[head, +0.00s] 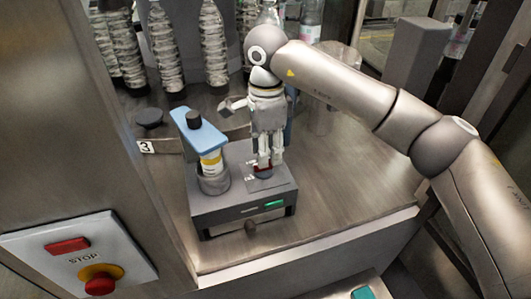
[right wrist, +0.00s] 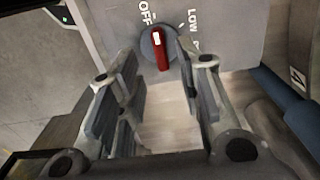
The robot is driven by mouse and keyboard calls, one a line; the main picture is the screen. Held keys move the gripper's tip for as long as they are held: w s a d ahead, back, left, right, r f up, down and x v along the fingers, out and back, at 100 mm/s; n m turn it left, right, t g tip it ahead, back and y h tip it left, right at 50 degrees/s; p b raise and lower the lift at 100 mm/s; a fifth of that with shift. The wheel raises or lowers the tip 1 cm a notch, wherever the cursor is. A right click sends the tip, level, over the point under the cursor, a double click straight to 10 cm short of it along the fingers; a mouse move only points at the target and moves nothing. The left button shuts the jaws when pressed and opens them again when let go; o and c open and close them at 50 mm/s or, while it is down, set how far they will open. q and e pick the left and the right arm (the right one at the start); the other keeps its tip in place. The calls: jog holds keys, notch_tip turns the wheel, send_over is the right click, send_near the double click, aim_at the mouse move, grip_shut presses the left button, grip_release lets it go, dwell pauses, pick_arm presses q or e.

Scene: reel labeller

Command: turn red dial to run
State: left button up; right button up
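The red dial (right wrist: 160,50) sits on a grey panel face in the right wrist view, with a white mark at its upper end. The mark points roughly towards the word OFF; LOW is printed to its right, and another label is partly hidden. In the head view a little red of the dial (head: 264,169) shows on top of the grey machine (head: 240,208), below my right gripper (head: 268,162). The gripper points down at it. In the right wrist view the right gripper (right wrist: 155,62) is open, its fingers apart on either side of the dial. My left gripper is out of view.
A blue arm with a black knob (head: 199,130) stands left of my gripper, over a yellow and white container (head: 211,162). Several bottles (head: 164,45) stand behind. A panel with a red stop button (head: 100,281) is front left. The counter right of the machine (head: 345,190) is clear.

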aim_at(265, 173)
notch_tip(265, 173, down, 3)
jog(key=shift+a+f+p, duration=0.1)
jog(key=shift+f+p, duration=0.05)
jog(key=shift+p, duration=0.3)
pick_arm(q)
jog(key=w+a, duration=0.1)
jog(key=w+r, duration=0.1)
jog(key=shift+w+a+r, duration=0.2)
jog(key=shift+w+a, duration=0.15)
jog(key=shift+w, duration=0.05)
pick_arm(e)
jog(key=shift+w+f, duration=0.1)
jog(key=c, duration=0.7)
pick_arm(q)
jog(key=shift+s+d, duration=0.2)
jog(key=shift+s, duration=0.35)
pick_arm(e)
grip_shut()
